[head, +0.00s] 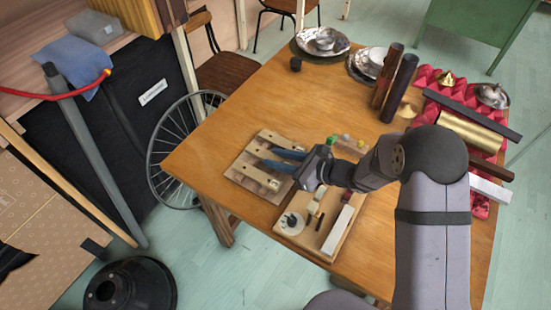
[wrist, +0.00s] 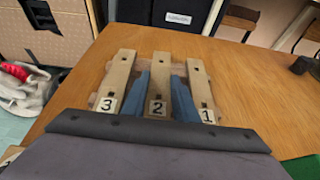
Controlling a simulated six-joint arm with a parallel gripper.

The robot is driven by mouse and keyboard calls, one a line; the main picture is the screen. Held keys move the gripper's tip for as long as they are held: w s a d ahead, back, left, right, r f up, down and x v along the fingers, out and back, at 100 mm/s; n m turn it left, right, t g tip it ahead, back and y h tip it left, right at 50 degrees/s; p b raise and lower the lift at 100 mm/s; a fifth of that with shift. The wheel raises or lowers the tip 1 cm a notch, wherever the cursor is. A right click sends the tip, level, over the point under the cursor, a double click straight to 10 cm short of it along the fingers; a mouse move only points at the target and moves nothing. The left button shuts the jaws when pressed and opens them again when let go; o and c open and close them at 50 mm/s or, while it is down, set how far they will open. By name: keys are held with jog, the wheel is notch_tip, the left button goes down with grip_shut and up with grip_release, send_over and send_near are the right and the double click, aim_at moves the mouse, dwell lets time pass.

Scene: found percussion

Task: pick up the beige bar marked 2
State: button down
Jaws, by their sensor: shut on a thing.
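The beige bar marked 2 (wrist: 158,82) stands between my two blue finger pads in the wrist view, its number tile towards me. My gripper (head: 272,159) is shut on this bar; the wrist view shows the pads along its sides (wrist: 160,90). The bar marked 3 (wrist: 119,78) lies to its left and the bar marked 1 (wrist: 198,84) to its right, both apart from it. In the head view my fingers hide most of bar 2. I cannot tell whether it is clear of its wooden frame (wrist: 92,98).
In the head view, a board (head: 334,238) with small parts lies just in front of the frame. Dark upright cylinders (head: 398,88) and a red cloth (head: 428,76) with metal pieces stand to the right. Bare wooden table (head: 290,95) lies behind the frame.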

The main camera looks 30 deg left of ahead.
notch_tip(320, 180, up, 10)
jog(key=shift+f, duration=0.2)
jog(key=shift+d+b, duration=0.1)
jog(key=shift+b, duration=0.2)
